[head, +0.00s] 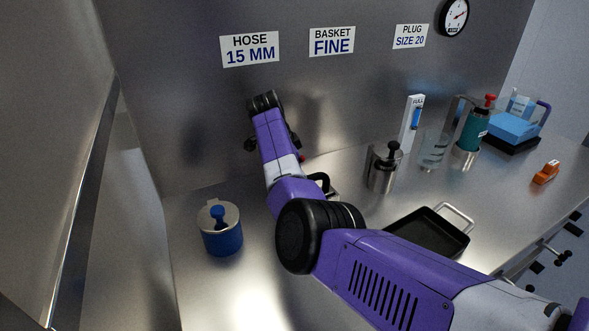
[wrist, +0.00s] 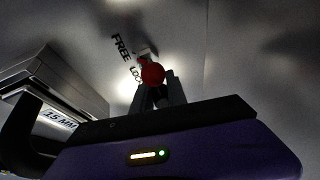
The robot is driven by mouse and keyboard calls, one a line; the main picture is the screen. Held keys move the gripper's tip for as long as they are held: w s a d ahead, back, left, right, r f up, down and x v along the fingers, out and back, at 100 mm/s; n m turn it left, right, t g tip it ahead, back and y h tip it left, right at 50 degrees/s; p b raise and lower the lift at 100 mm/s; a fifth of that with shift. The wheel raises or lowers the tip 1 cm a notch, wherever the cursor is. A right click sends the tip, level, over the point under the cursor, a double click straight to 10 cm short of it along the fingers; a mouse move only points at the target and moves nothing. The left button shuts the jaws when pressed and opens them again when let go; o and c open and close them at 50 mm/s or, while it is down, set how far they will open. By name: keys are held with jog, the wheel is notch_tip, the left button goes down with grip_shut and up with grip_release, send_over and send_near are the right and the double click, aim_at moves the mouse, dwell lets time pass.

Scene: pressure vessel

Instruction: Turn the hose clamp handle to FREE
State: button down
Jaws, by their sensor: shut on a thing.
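In the wrist view, the clamp handle shows as a round red knob (wrist: 152,72) with a short pale part (wrist: 146,52) behind it, close to a grey wall. Dark FREE lettering (wrist: 121,45) and partly covered LOCK lettering (wrist: 137,75) stand left of the knob, FREE higher up. My gripper (wrist: 157,84) is shut on the handle, its fingers just below and around the knob. The fingers hide part of the handle, so its exact angle is hard to tell. In the head view, my arm hides the grip; a small red spot (head: 302,157) shows beside it.
A metal block with a 15 MM label (wrist: 60,117) is left in the wrist view. On the counter stand a blue lidded pot (head: 222,240), a metal canister (head: 382,172), a black tray (head: 432,236) and a green bottle (head: 474,130). Bare counter lies around the blue pot.

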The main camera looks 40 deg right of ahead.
jog(key=c, duration=1.3)
grip_release()
jog(key=shift+c, duration=0.2)
jog(key=v, duration=0.8)
